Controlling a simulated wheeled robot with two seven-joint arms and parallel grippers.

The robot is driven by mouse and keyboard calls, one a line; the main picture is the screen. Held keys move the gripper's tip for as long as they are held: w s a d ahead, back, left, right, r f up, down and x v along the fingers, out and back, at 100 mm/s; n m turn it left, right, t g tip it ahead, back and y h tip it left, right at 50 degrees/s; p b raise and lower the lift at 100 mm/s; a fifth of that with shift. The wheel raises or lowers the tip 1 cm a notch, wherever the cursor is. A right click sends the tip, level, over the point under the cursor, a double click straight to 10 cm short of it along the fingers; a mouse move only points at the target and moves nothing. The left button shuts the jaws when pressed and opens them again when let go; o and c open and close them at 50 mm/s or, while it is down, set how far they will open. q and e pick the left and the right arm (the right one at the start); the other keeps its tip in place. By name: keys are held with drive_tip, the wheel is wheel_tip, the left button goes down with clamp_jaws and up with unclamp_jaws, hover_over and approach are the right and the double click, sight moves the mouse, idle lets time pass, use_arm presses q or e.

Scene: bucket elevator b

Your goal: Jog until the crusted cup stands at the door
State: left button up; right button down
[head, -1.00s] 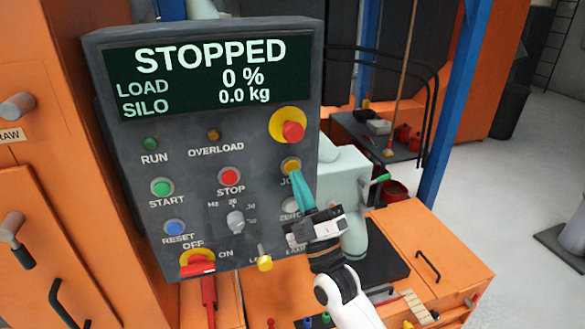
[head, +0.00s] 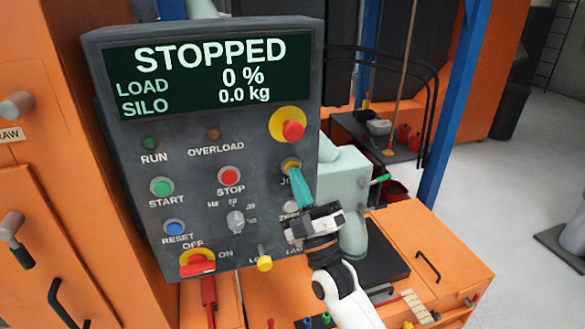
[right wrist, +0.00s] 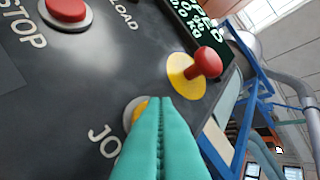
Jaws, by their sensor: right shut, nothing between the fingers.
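The control panel (head: 120,180) fills the left of the head view; its display (head: 210,75) reads STOPPED, 0 % load and 0.0 kg silo. My right gripper (head: 291,171) is shut and empty, its teal fingertips at the yellow jog button (head: 291,163). In the right wrist view the shut fingers (right wrist: 157,103) overlap the jog button (right wrist: 138,108) and cover much of it; I cannot tell whether it is pressed in. The crusted cup and the door cannot be made out in these frames. My left gripper is not in view.
The red emergency stop knob (head: 293,130) sits just above the jog button. The start button (head: 161,187), stop button (head: 230,176) and red main switch (head: 197,262) are on the same panel. An orange cabinet (head: 440,250) with small tools stands at the right, with open floor beyond.

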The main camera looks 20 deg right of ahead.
drive_tip(key=shift+w, duration=0.25)
drive_tip(key=shift+s, duration=0.1)
idle(0.5)
drive_tip(key=shift+s, duration=0.7)
drive_tip(key=shift+s+p, duration=0.1)
drive_tip(key=shift+p, duration=0.25)
drive_tip(key=shift+s+d+p, duration=0.1)
drive_tip(key=shift+s+p, duration=0.55)
drive_tip(key=shift+s, duration=1.75)
